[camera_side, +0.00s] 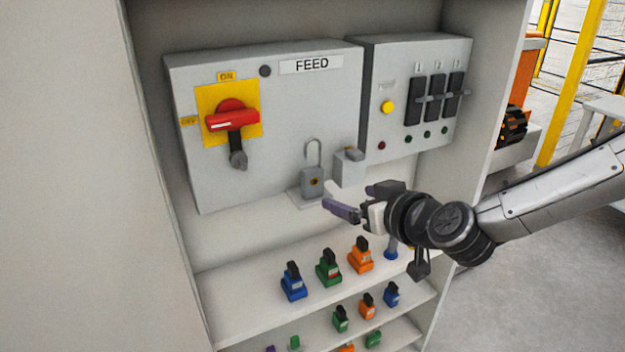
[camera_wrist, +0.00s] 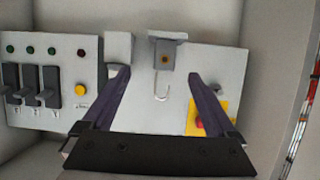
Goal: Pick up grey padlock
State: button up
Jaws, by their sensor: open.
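A grey box (camera_side: 349,170) stands close right of the padlock. Behind are the FEED panel (camera_side: 300,107) with its red rotary switch (camera_side: 232,119) and a panel of black switches (camera_side: 433,98). Coloured padlocks (camera_side: 329,269) stand on the shelves below. Cabinet walls close both sides.

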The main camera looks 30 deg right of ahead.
send_near(315, 187)
jog(key=x, duration=0.4)
jog(key=shift+x, duration=2.95)
jog(key=shift+c, duration=0.3)
grip_shut()
